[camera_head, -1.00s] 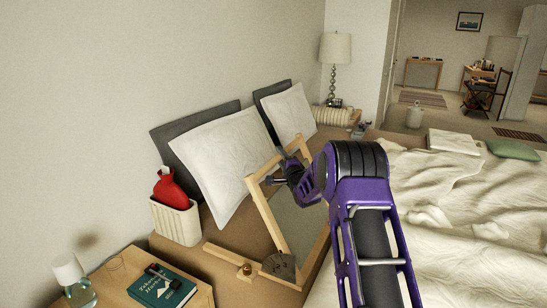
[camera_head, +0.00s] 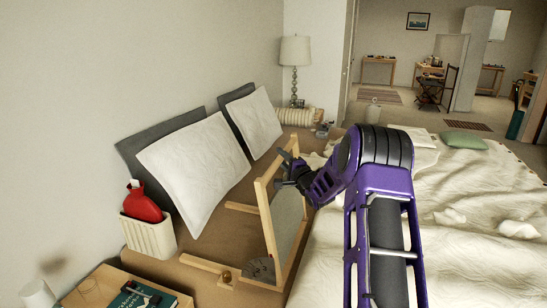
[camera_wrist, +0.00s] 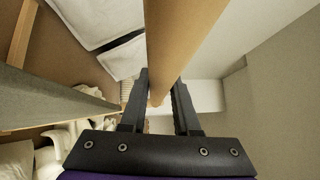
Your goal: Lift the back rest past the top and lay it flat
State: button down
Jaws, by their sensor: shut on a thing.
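The back rest (camera_head: 289,226) is a light wooden frame with a grey panel, standing steeply, close to upright, on the bed beside the pillows. Two wooden bars of its base (camera_head: 208,265) lie toward the pillows, with a round knob near the front bar. My gripper (camera_head: 283,167) is at the upper part of the frame.
White pillows (camera_head: 194,163) and grey cushions lean on the wall at left. A bin with a red bottle (camera_head: 141,204) and a nightstand with a book (camera_head: 135,300) are at front left. Rumpled white bedding (camera_head: 470,200) covers the right side.

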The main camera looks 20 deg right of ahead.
jog(key=shift+r, duration=0.1)
jog(key=c, duration=0.7)
grip_release()
jog(key=shift+o, duration=0.2)
jog(key=s+d+f, duration=0.1)
jog(key=s+d, duration=0.1)
jog(key=s, duration=1.5)
jog(key=shift+d+f+p, duration=0.15)
jog(key=shift+d+p, duration=0.15)
jog(key=shift+p, duration=0.1)
